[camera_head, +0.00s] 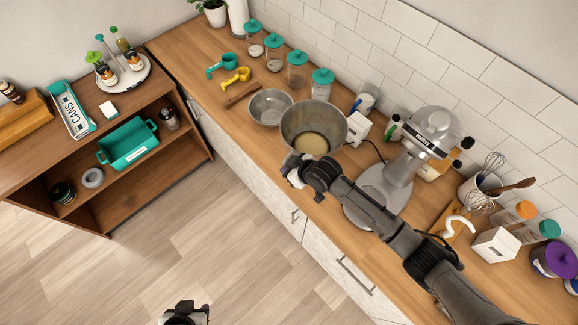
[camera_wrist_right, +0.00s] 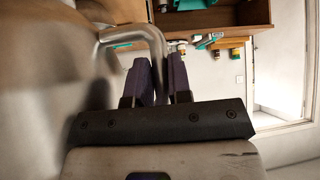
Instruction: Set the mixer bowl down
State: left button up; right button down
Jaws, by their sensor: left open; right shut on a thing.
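The steel mixer bowl (camera_head: 314,117) holds a pale yellow batter and is over the front part of the wooden counter in the head view. I cannot tell whether its base touches the counter. My right gripper (camera_head: 292,172) is shut on the bowl's handle. In the right wrist view the two dark finger pads (camera_wrist_right: 160,80) pinch the curved metal handle (camera_wrist_right: 150,38), with the bowl wall (camera_wrist_right: 45,70) on the left. My left gripper (camera_head: 186,314) is over the floor at the bottom edge of the head view, open and mostly cut off.
A smaller steel bowl (camera_head: 270,107) sits left of the mixer bowl. The stand mixer (camera_head: 410,155) stands to its right, with a white box (camera_head: 357,128) between. Jars with teal lids (camera_head: 297,70) line the wall. Bare counter (camera_head: 215,105) shows at the left front.

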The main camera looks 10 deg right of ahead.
notch_tip(320, 180, down, 11)
jog(key=b, duration=0.7)
jog(key=shift+f, duration=0.15)
jog(key=shift+w, duration=0.1)
dwell(0.3)
jog(key=shift+f, duration=0.15)
dwell(0.5)
dwell(0.7)
dwell(0.6)
